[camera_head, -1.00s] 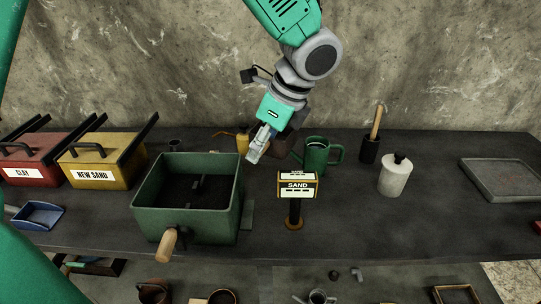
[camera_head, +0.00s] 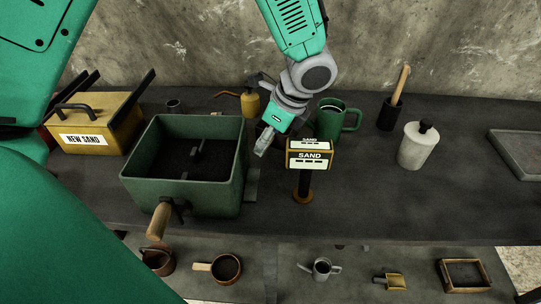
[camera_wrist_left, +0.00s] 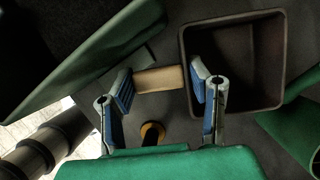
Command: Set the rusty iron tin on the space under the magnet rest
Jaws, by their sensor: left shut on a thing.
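The rusty iron tin (camera_wrist_left: 268,62) shows in the left wrist view as a square, dark brown, open-topped container. The finger on the right of that view overlaps its near left edge. My left gripper (camera_wrist_left: 165,88) has its blue pads on either side of a small tan block (camera_wrist_left: 157,79), which spans the gap between them. In the head view the left gripper (camera_head: 263,148) is beside the green box, just left of the SAND sign (camera_head: 309,156). The tin is hidden there, and I cannot make out the magnet rest. My right gripper is not in view.
The green box (camera_head: 148,185) with a wooden handle is close on the left. A green can (camera_head: 331,124) stands behind the sign, with a yellow oil can (camera_head: 250,103) further back. A white bottle (camera_head: 417,147) is to the right. The table's front right is clear.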

